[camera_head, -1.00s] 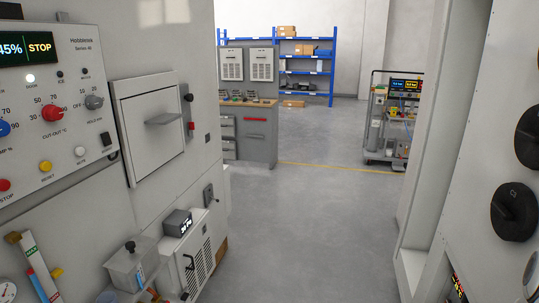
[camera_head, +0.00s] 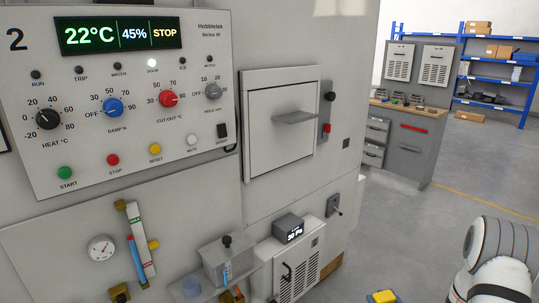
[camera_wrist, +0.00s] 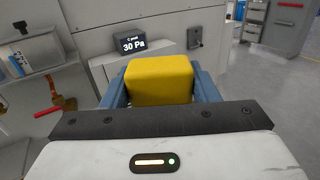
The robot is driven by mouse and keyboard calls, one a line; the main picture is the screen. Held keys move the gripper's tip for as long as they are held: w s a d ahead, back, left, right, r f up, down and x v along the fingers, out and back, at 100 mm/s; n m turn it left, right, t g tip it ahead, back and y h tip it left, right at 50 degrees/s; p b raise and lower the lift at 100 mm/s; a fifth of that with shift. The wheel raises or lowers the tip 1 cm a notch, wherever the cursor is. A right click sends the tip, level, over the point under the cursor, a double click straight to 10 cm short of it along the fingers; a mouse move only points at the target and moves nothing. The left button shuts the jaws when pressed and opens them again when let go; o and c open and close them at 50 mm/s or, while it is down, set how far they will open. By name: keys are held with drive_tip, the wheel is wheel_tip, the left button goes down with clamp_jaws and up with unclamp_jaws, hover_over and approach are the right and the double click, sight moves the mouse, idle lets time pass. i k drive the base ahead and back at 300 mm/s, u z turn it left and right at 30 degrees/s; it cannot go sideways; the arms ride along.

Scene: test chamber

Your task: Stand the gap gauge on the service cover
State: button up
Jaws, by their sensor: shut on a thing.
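My gripper (camera_wrist: 160,85) is shut on a plain yellow block, which I take to be the gap gauge (camera_wrist: 160,78). The block sits between two blue-grey fingers in the wrist view, and its underside is hidden. The gauge also shows in the head view (camera_head: 383,297) at the bottom edge, apart from the machine and above the floor. I cannot tell for sure which surface is the service cover. A low white louvred box (camera_head: 300,268) with a black handle stands against the machine, left of the gauge, with a small pressure display (camera_head: 288,228) on top.
The control panel (camera_head: 120,95) and a closed square door (camera_head: 283,122) fill the left. A small clear tank (camera_head: 222,262) and a gauge dial (camera_head: 102,248) are below. The floor (camera_head: 400,225) to the right is clear up to a grey workbench (camera_head: 410,140).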

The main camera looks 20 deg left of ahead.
sight(293, 116)
drive_tip(key=u, duration=0.25)
drive_tip(key=i, duration=0.85)
drive_tip(key=u, duration=0.55)
